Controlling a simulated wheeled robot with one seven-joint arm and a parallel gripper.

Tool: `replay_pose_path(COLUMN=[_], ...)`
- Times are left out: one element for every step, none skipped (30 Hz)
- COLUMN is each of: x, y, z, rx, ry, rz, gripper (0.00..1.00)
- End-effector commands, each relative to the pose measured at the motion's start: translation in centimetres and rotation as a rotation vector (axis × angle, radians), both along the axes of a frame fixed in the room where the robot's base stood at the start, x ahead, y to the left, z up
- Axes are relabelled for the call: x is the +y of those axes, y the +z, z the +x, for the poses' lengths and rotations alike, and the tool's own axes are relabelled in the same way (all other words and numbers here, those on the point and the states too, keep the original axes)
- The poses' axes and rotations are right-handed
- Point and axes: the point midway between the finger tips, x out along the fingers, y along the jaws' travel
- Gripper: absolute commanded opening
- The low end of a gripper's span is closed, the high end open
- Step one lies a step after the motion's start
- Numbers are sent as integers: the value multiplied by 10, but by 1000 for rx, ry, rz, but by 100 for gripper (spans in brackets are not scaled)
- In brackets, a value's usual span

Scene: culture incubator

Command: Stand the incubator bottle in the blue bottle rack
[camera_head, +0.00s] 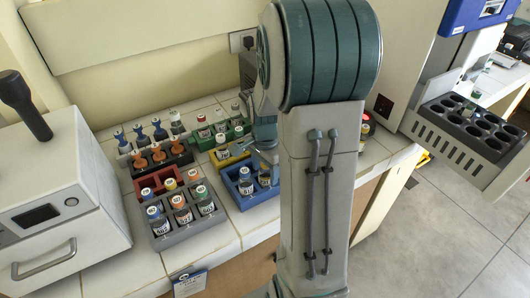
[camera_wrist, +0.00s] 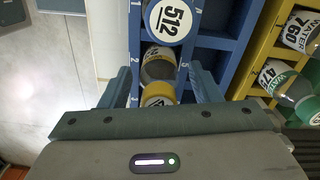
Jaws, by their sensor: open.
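The blue bottle rack (camera_head: 234,196) stands on the bench, partly behind my arm; it also shows in the wrist view (camera_wrist: 196,42). A clear bottle with yellow bands (camera_wrist: 158,70) is in a rack compartment, between my gripper's fingers. My gripper (camera_wrist: 162,82) is open around this bottle, one finger on each side; I cannot tell whether they touch it. Its lower part is hidden by the gripper body. In the head view my gripper (camera_head: 262,156) is mostly hidden by my arm.
A yellow rack (camera_wrist: 256,62) with bottles is close to the right of the blue one. Grey (camera_head: 190,232), red, dark and green racks crowd the bench. A white machine (camera_head: 62,200) stands left. At right an incubator drawer (camera_head: 436,122) holding a dark multi-hole block is pulled out.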

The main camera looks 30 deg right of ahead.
Motion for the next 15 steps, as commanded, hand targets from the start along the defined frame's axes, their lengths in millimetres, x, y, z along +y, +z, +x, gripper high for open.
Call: replay_pose_path(x=[0,0,0,0,0,0,0,0,0,0,0,0,0,0,0], y=[11,17,26,33,40,49,55,62,70,75,80,87,91,94,98], z=[1,1,1,1,1,1,1,1,1,1,1,1,1,0,1], rx=[-7,-8,-7,-8,-8,-8,-7,-8,-7,-5,-6,-4,-4,-3,-3], ry=[0,0,0,0,0,0,0,0,0,0,0,0,0,0,0], rz=[-3,-2,-3,-2,-2,-2,-2,-2,-2,-1,-2,-1,-1,0,0], gripper=[57,57,57,57,57,57,57,57,57,57,57,57,57,57,57])
